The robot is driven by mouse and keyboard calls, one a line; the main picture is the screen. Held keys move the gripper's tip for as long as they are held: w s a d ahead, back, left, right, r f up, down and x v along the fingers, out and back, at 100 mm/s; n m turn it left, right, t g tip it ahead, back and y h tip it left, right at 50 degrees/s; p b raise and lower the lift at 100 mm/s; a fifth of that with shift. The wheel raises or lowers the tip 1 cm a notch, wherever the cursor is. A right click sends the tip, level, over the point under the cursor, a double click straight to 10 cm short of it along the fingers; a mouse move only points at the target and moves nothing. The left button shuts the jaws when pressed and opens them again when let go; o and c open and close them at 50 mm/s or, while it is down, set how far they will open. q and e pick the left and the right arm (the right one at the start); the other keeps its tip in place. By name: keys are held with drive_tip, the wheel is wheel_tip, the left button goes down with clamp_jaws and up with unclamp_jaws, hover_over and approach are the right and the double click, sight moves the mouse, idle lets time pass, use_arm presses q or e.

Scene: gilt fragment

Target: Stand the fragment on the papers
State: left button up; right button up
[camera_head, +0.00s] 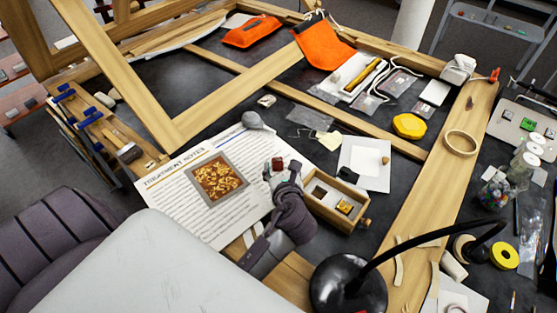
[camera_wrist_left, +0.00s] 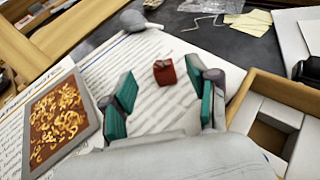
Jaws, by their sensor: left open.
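The papers (camera_head: 180,207) are printed "Treatment Notes" sheets with a picture of gold flakes, and they also fill much of the left wrist view (camera_wrist_left: 150,115). A small dark red block (camera_head: 278,163), which looks like the fragment, is upright on the papers. It also shows in the left wrist view (camera_wrist_left: 164,71), between and just beyond the fingertips, with a gap on both sides. My left gripper (camera_head: 282,173) is open and empty, low over the papers, its teal pads (camera_wrist_left: 163,92) apart. I cannot see the block's gilding. My right gripper is not in view.
A wooden box (camera_head: 322,213) with compartments, one holding a gold piece (camera_head: 345,207), stands just right of my gripper. A grey rounded object (camera_head: 253,120) lies at the papers' far edge. A black lamp (camera_head: 345,286) stands at the front. Wooden frame bars cross the table.

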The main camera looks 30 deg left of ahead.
use_arm(q)
drive_tip(key=v, duration=0.6)
idle(0.3)
